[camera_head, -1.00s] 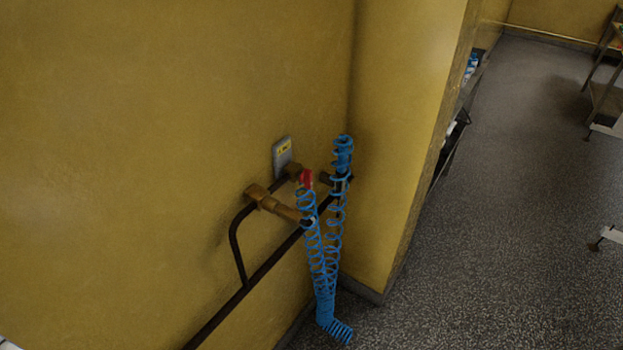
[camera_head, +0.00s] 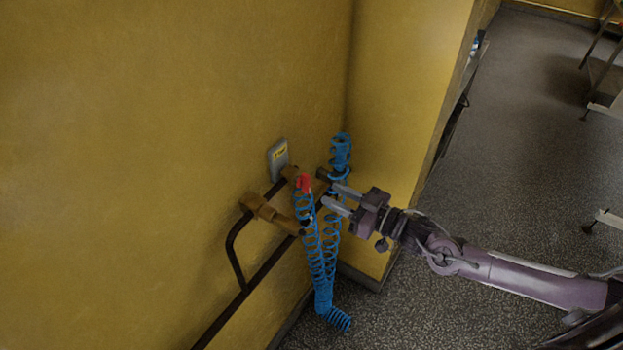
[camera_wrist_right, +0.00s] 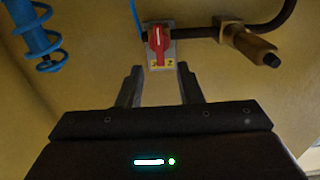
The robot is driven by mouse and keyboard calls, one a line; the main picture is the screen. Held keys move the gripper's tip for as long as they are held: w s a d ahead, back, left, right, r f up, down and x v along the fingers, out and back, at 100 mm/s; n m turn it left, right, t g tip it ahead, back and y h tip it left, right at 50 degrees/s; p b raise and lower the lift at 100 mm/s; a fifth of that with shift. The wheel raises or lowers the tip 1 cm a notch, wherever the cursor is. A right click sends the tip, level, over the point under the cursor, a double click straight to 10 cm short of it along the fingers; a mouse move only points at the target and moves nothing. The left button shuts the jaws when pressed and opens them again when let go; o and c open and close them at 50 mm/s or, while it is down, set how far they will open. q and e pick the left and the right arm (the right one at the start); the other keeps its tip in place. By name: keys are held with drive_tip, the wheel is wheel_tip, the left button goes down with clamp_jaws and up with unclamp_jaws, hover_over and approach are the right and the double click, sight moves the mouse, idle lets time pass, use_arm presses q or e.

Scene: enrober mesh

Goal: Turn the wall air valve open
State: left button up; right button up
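The wall air valve has a red handle (camera_head: 303,183) and sits on the brass and dark pipework at the yellow wall. My left gripper is not in view.
Coiled blue hoses (camera_head: 318,260) hang beside the valve, close to my right fingers. A brass fitting (camera_head: 262,208) and a dark pipe (camera_head: 245,290) run along the wall. A wall corner (camera_head: 400,130) stands behind my gripper. Speckled floor (camera_head: 520,130) is open at the right.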

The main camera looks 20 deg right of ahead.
sight(309, 184)
drive_tip(key=p+x, duration=0.1)
drive_tip(key=x, duration=0.6)
drive_tip(key=shift+w+p, duration=0.1)
drive_tip(key=shift+p, duration=0.3)
drive_tip(key=c, duration=0.6)
